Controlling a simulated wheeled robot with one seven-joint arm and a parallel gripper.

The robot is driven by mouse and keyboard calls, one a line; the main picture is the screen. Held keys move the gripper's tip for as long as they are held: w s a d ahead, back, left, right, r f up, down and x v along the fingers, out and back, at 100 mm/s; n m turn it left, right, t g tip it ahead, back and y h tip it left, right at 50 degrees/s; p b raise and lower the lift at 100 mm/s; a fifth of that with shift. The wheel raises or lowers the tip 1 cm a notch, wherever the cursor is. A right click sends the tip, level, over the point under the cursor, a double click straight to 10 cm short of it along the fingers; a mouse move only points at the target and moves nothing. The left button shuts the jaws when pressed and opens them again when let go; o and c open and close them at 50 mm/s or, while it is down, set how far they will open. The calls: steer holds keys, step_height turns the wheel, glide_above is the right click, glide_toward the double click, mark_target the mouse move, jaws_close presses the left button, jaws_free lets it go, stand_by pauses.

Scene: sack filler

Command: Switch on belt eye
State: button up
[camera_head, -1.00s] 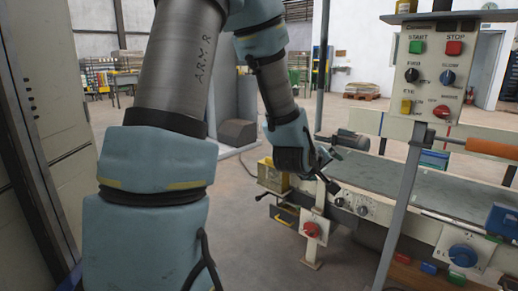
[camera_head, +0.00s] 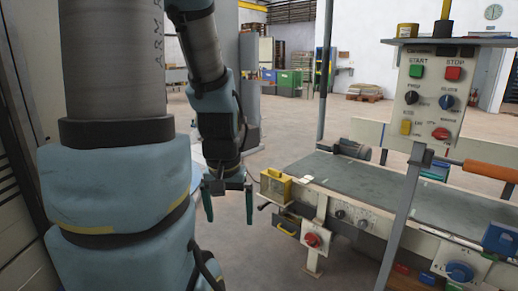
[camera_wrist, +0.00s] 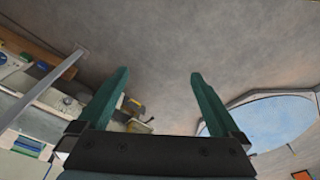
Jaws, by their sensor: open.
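The control panel (camera_head: 433,99) stands on a post at the right of the head view. Its small yellow switch (camera_head: 405,127) sits at the lower left, beside small lettering that seems to read EYE; its exact position is too small to tell. A yellow box (camera_head: 276,188) is at the near left end of the belt. My gripper (camera_head: 229,205) hangs pointing down, left of that box and well apart from the panel. Its green fingers are open and empty, also in the wrist view (camera_wrist: 159,75).
The panel also has a green START button (camera_head: 416,71), a red STOP button (camera_head: 453,73) and several knobs. The conveyor belt (camera_head: 385,187) runs to the right, with a red knob (camera_head: 313,240) on its near side. The floor behind my gripper is clear.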

step_height(320, 180, up, 13)
steer(key=p, duration=1)
steer(key=shift+p, duration=0.4)
steer(key=shift+f, duration=0.15)
